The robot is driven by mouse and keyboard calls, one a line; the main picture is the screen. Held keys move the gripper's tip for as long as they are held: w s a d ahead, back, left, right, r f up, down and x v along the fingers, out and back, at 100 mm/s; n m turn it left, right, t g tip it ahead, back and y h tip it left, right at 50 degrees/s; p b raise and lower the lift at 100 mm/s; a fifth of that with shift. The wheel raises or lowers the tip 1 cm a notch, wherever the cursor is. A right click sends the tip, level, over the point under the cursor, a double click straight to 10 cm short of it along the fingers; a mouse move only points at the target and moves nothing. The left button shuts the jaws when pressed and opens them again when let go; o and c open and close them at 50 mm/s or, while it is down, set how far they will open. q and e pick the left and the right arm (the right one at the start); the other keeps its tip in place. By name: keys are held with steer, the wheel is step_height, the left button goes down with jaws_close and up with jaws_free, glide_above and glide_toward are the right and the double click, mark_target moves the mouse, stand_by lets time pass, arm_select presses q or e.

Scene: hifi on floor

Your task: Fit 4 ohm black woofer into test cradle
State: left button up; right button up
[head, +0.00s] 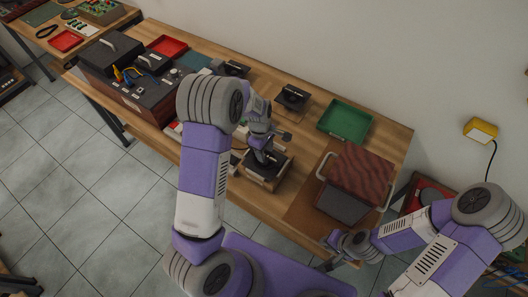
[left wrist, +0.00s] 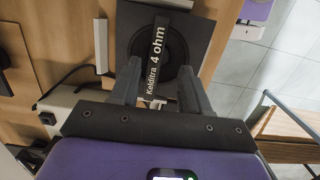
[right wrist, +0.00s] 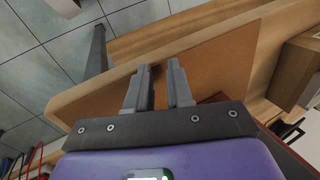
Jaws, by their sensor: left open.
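A black woofer with a square plate (left wrist: 190,25) and a bar lettered "Kelditra 4 ohm" fills the middle of the left wrist view. In the head view it shows as a dark top on a small wooden stand (head: 262,183), partly hidden by my left gripper (head: 262,157). My left gripper (left wrist: 160,90) is open, with its fingers on either side of the lettered bar; contact cannot be told. My right gripper (right wrist: 160,85) is empty, its fingers a narrow gap apart, near the front right table edge. I cannot tell which stand is the test cradle.
Another black unit on a stand (head: 293,98) and a dark unit (head: 236,68) stand behind. A green tray (head: 345,122) and a dark red-topped box with handles (head: 360,172) are to the right. A black-topped test box (head: 110,52) and red tray (head: 166,47) are at left.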

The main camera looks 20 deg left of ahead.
steer(key=shift+g, duration=0.3)
steer(key=r+p, duration=0.1)
steer(key=p, duration=0.1)
steer(key=r+p, duration=0.3)
steer(key=p, duration=0.1)
steer(key=shift+s+a+r, duration=0.15)
steer(key=shift+s+a, duration=0.15)
step_height(320, 180, up, 7)
steer(key=p, duration=0.7)
